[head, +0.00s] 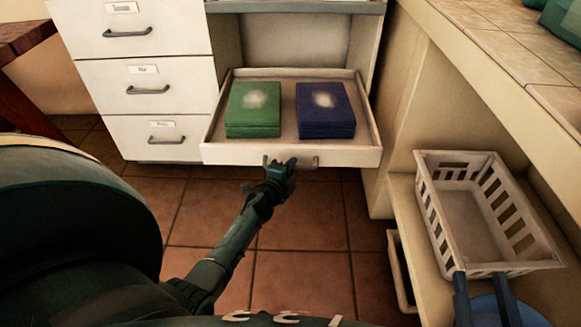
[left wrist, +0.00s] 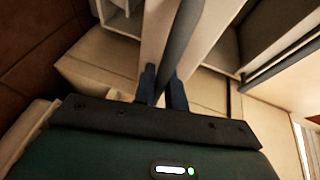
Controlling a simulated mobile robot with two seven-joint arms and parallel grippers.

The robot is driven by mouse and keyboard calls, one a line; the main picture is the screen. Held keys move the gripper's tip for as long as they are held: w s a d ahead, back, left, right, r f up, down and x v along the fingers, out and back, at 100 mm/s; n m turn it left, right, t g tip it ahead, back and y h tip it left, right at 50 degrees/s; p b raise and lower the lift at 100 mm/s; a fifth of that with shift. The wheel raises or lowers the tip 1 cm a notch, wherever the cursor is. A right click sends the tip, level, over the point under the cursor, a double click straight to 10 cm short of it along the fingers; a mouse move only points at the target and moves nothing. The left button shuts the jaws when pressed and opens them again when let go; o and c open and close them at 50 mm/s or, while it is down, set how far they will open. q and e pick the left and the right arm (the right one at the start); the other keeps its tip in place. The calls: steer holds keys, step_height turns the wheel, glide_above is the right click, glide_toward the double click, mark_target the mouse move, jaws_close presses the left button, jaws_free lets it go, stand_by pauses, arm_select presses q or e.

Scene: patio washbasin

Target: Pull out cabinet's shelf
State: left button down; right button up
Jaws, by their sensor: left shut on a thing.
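The cabinet's shelf (head: 271,152) is a pale, shallow tray that stands out from the cabinet (head: 160,98) in the head view. It carries a green folded stack (head: 253,109) and a dark blue folded stack (head: 325,110). My left gripper (head: 283,165) is at the grey handle (head: 312,161) on the shelf's front. In the left wrist view its dark fingers (left wrist: 164,88) are shut around the grey handle bar (left wrist: 181,45). My right gripper (head: 481,280) is at the lower right, its two blue fingers apart with nothing seen between them.
Three white closed drawers (head: 153,89) stand left of the shelf. A white slotted basket (head: 478,211) sits on a low ledge at right, close to my right gripper. A tiled counter (head: 510,55) is above it. Tiled floor (head: 305,230) is open before the shelf.

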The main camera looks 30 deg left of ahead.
mark_target(290, 157)
arm_select(q)
steer(key=shift+w+a, duration=0.1)
arm_select(e)
steer(key=shift+f, duration=0.1)
arm_select(q)
steer(key=w+a+b, duration=0.1)
steer(key=w, duration=0.1)
steer(key=w+a+b, duration=0.1)
steer(key=w, duration=0.1)
steer(key=shift+a, duration=0.15)
arm_select(e)
steer(key=shift+a+r, duration=0.15)
steer(key=shift+r, duration=0.1)
arm_select(q)
steer(key=c, duration=1.5)
jaws_free()
steer(key=shift+o, duration=0.2)
arm_select(e)
steer(key=shift+f, duration=0.1)
arm_select(q)
steer(key=shift+s, duration=0.1)
